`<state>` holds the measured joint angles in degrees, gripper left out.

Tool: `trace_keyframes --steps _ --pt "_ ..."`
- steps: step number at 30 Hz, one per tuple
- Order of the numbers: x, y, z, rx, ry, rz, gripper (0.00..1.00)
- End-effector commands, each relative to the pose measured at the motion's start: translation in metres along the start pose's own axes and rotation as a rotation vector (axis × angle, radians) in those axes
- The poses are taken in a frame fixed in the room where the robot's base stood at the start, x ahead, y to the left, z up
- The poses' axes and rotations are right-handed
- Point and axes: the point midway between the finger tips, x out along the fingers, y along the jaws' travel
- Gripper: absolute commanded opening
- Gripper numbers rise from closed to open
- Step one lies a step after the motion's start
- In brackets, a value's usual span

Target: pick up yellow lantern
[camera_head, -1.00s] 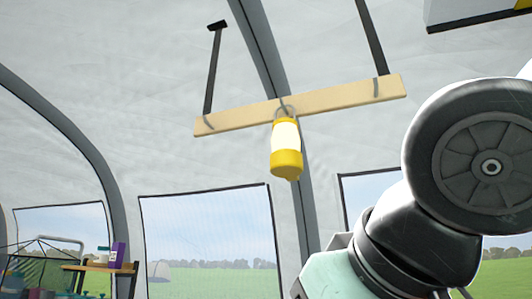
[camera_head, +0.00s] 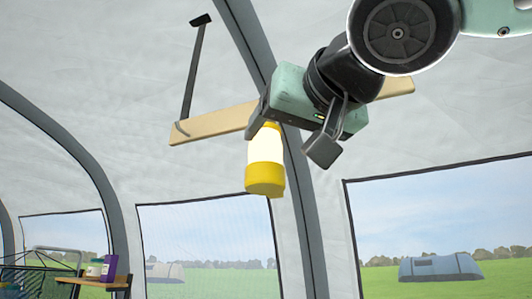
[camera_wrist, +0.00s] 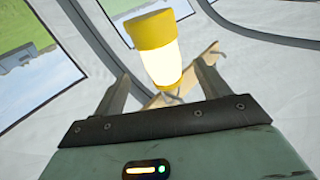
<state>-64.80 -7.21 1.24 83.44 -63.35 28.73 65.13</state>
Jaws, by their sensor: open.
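The yellow lantern (camera_head: 265,175) hangs upright below a wooden bar in the head view, with a glowing white middle and a yellow base. My gripper (camera_head: 292,140) is open at the lantern's upper right and hides its top and handle. In the wrist view the lantern (camera_wrist: 155,35) appears upside down, with its white part near the gap between the open fingers (camera_wrist: 163,82). I cannot tell whether the fingers touch it.
The wooden bar (camera_head: 212,123) hangs from a dark strap (camera_head: 194,75) and is partly hidden by my arm. A grey tent pole (camera_head: 297,190) runs behind the lantern. A small shelf (camera_head: 95,281) with containers is at lower left. The space below the lantern looks clear.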

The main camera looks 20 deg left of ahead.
Motion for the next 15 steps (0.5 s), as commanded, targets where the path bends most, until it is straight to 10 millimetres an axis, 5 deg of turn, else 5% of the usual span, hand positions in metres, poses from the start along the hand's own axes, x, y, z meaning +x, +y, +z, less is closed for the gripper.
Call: trace_keyframes --steps 15 --pt "0.05 -0.004 -0.009 -0.001 -0.003 -0.001 0.75"
